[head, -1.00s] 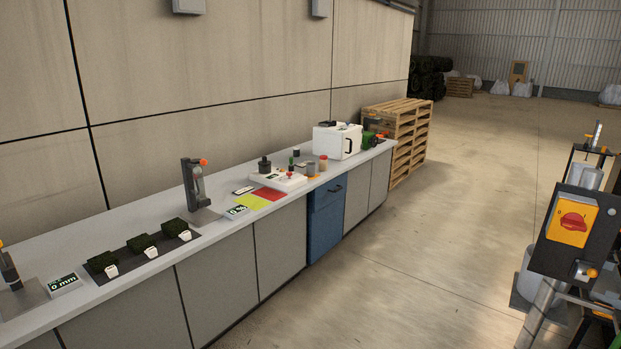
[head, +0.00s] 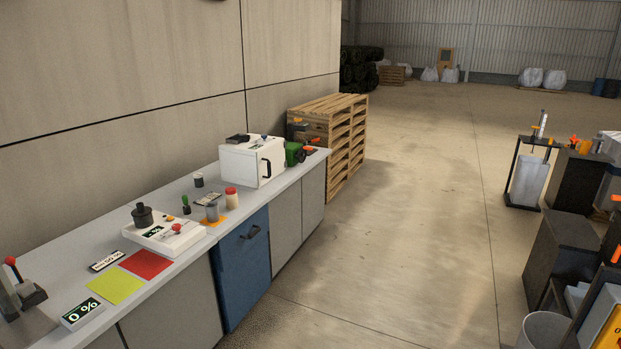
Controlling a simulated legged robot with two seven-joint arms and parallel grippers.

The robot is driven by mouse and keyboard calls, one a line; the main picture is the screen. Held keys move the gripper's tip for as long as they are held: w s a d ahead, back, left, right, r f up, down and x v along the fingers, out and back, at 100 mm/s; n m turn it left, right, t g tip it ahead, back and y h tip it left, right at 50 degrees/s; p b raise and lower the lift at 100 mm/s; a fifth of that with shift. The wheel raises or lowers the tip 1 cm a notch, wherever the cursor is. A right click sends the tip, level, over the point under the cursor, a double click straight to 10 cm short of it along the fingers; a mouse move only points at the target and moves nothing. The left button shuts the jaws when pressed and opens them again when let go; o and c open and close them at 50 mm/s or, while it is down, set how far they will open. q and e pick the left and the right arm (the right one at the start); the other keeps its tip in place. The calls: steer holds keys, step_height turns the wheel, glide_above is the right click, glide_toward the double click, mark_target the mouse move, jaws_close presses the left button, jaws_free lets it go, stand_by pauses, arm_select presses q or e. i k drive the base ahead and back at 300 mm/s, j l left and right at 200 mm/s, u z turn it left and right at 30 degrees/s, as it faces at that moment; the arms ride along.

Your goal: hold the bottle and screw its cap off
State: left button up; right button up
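A small pale bottle with a red cap (head: 231,197) stands upright on the grey bench (head: 195,268), behind its front edge and above the blue cabinet. The cap appears to be on it. A grey cup-like container (head: 212,212) stands just left of the bottle on an orange patch. Neither of my grippers is in the head view, so nothing shows of what they hold.
A white box with a handle (head: 252,160) stands beyond the bottle. A white scale-like device (head: 160,236) and red and yellow squares (head: 145,264) lie nearer. Stacked pallets (head: 335,125) stand past the bench. Open floor (head: 400,230) lies right; dark equipment (head: 565,245) stands farther right.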

mark_target(232, 201)
steer(key=i, duration=0.6)
steer(key=i+u, duration=0.15)
steer(key=i, duration=0.45)
steer(key=i+l, duration=0.15)
steer(key=i, duration=0.45)
steer(key=i+l+u, duration=0.15)
steer(key=i, duration=0.45)
steer(key=i+l+u, duration=0.15)
steer(key=i+u, duration=0.3)
steer(key=i+l+u, duration=0.75)
steer(key=u, duration=0.15)
steer(key=i+l+u, duration=0.25)
steer(key=l+u, duration=0.25)
steer(key=i+l, duration=0.1)
steer(key=l, duration=0.2)
steer(key=l+u, duration=0.15)
steer(key=l, duration=0.15)
steer(key=i, duration=0.05)
